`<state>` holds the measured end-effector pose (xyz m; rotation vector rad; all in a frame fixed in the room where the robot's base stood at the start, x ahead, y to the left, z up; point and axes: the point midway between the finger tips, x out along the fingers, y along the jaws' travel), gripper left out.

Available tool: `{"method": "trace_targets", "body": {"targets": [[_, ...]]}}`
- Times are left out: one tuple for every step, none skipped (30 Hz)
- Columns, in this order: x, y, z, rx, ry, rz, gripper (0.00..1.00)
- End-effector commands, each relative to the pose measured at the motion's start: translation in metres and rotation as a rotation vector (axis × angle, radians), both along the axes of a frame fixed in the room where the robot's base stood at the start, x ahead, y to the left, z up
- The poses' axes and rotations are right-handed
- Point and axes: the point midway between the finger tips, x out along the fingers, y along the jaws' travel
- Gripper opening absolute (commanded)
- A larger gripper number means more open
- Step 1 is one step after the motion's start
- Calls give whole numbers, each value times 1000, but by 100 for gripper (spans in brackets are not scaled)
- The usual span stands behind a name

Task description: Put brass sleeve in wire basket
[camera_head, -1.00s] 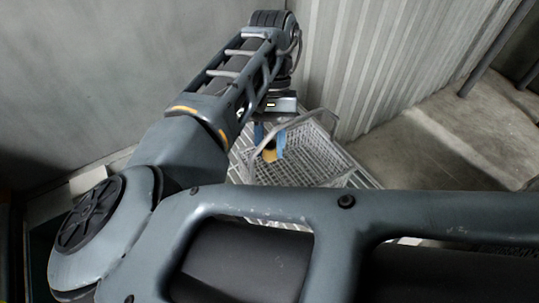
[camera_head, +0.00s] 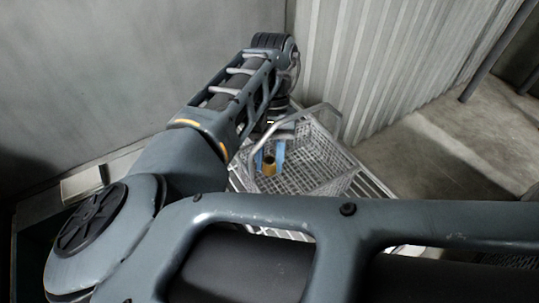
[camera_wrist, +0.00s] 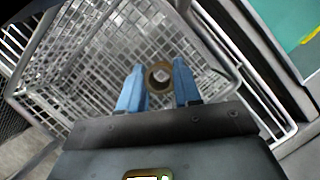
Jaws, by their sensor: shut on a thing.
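The brass sleeve (camera_head: 269,167) is a short golden ring with an open bore, held between the blue fingers of my gripper (camera_head: 270,158). In the wrist view the brass sleeve (camera_wrist: 159,75) sits between the two blue fingertips of my gripper (camera_wrist: 160,86), and I look down its bore. The grey wire basket (camera_head: 325,172) has a raised handle and stands under and around the gripper. Its mesh (camera_wrist: 95,75) lies below the sleeve in the wrist view. I cannot tell whether the sleeve touches the basket floor.
The basket stands on a slatted grey rack (camera_head: 372,188). A corrugated wall (camera_head: 375,65) rises close behind it. Bare concrete floor (camera_head: 455,150) lies to the right.

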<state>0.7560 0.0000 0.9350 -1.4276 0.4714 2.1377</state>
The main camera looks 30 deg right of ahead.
Motion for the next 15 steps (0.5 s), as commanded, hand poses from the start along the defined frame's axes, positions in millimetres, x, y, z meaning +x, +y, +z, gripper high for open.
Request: {"method": "trace_targets", "body": {"targets": [[0, 0, -2, -1, 1, 0, 0], [0, 0, -2, -1, 1, 1, 0], [0, 0, -4, -1, 1, 1, 0], [0, 0, -4, -1, 2, 1, 0], [0, 0, -5, -1, 2, 1, 0], [0, 0, -6, -1, 2, 1, 0], [0, 0, -7, -1, 1, 0, 0], [0, 0, -7, -1, 1, 0, 0], [0, 0, -7, 0, 0, 0, 0], [0, 0, -7, 0, 0, 0, 0], [0, 0, -7, 0, 0, 0, 36], [0, 0, -7, 0, 0, 0, 40], [0, 0, -7, 0, 0, 0, 43], [0, 0, -7, 0, 0, 0, 45], [0, 0, -7, 0, 0, 0, 49]]}}
